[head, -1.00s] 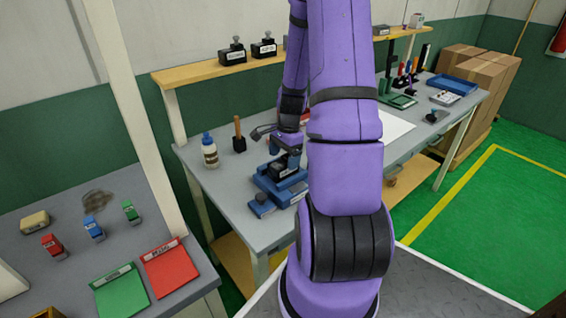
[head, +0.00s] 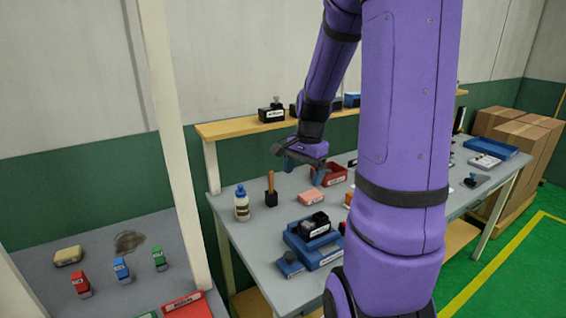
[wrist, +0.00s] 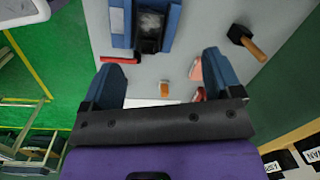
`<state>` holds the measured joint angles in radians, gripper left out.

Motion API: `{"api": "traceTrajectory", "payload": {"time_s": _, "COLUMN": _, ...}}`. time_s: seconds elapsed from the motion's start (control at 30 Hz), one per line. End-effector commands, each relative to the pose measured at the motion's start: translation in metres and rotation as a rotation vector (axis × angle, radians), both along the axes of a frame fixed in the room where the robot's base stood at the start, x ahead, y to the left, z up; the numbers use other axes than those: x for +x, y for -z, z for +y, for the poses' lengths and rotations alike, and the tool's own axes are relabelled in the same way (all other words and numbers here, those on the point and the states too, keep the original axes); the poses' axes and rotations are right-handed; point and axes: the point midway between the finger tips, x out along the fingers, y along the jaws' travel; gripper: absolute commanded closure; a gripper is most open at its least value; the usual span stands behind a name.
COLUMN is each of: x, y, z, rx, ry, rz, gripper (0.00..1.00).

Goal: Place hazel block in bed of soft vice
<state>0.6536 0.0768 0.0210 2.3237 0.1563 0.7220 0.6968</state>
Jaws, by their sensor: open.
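The blue vice (head: 298,252) stands on the grey workbench and also shows at the top of the wrist view (wrist: 121,22). A black block with a white label (head: 314,225) sits in its bed between the blue jaws; it also shows in the wrist view (wrist: 150,38). The label is too small to read, so I cannot tell whether this is the hazel block. My gripper (head: 304,170) is open and empty, raised above the bench behind the vice. In the wrist view my gripper (wrist: 163,65) has its two blue fingers wide apart.
More labelled black blocks, one of them at the left (head: 271,114), stand on the wooden shelf. A glue bottle (head: 241,205), a brush in a black holder (head: 271,196), a pink block (head: 311,198) and a red tray (head: 334,178) stand behind the vice.

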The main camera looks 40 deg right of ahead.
Motion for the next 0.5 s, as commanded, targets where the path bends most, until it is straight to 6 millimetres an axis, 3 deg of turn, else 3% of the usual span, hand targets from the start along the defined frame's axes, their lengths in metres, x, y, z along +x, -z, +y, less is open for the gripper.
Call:
{"api": "traceTrajectory", "payload": {"time_s": 0.1, "x": 0.0, "y": -0.035, "z": 0.039, "rx": -0.057, "ry": -0.193, "rz": -0.052, "gripper": 0.15}}
{"api": "traceTrajectory", "payload": {"time_s": 0.27, "x": -0.011, "y": -0.073, "z": 0.087, "rx": -0.129, "ry": -0.445, "rz": -0.113, "gripper": 0.15}}
{"api": "traceTrajectory", "payload": {"time_s": 0.5, "x": -0.045, "y": -0.118, "z": 0.151, "rx": -0.242, "ry": -0.816, "rz": -0.206, "gripper": 0.15}}
